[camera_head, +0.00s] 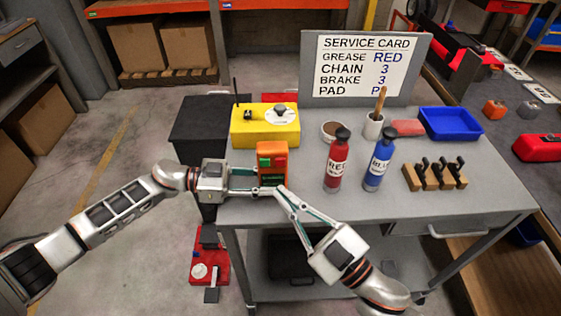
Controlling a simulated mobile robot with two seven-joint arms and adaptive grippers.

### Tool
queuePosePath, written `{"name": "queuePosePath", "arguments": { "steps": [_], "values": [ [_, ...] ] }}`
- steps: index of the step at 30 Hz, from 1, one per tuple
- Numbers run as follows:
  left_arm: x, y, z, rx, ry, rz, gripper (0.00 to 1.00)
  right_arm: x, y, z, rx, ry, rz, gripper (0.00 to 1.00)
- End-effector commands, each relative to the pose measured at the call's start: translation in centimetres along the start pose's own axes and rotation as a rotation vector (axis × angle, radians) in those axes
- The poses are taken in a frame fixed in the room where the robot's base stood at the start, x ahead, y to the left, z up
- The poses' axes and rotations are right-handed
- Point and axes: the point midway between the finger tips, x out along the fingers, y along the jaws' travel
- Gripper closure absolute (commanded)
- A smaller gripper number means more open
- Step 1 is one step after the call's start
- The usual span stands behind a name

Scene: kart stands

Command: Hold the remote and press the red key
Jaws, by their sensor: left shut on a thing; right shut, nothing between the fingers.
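My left gripper (258,180) reaches in from the left and is shut on the remote's lower part. My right gripper (280,190) comes from the front right, shut and empty. Its tips are just below the remote in the picture, by the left fingertips; I cannot tell whether they touch anything.
A yellow box (253,137) with an antenna stands behind the remote. Red (337,165) and blue (378,167) bottles stand to its right. A wooden block with black-handled pieces (434,177), a blue tray (451,124) and a service card (367,66) are farther off. The front middle tabletop is clear.

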Motion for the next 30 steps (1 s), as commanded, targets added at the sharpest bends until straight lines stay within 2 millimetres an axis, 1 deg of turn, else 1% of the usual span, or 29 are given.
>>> {"name": "queuePosePath", "arguments": {
  "steps": [10,11,12,13,23,26,29,30],
  "values": [
    [0.0,0.0,-0.1,0.0,0.001,0.0,0.91,0.0,0.0,0.0,0.0,0.0,0.0,1.0],
    [0.0,0.0,-0.1,0.0,0.001,0.0,0.65,0.0,0.0,0.0,0.0,0.0,0.0,1.0],
    [0.0,0.0,-0.1,0.0,0.001,0.0,0.54,0.0,0.0,0.0,0.0,0.0,0.0,1.0],
    [0.0,0.0,-0.1,0.0,0.001,0.0,0.53,0.0,0.0,0.0,0.0,0.0,0.0,1.0],
    [-0.1,0.0,0.0,0.0,0.0,0.0,0.53,0.0,0.0,0.0,0.0,0.0,0.0,1.0],
    [-0.8,-0.1,0.0,-0.001,-0.001,-0.002,0.53,0.0,0.0,0.0,0.0,0.0,0.0,1.0],
    [-2.1,-0.1,0.1,-0.001,-0.002,-0.003,0.53,0.0,0.0,0.0,0.0,0.0,0.0,1.0],
    [-2.9,-0.1,0.1,0.0,-0.003,-0.003,0.53,0.0,0.0,0.0,0.0,0.0,0.0,1.0]
  ]
}}
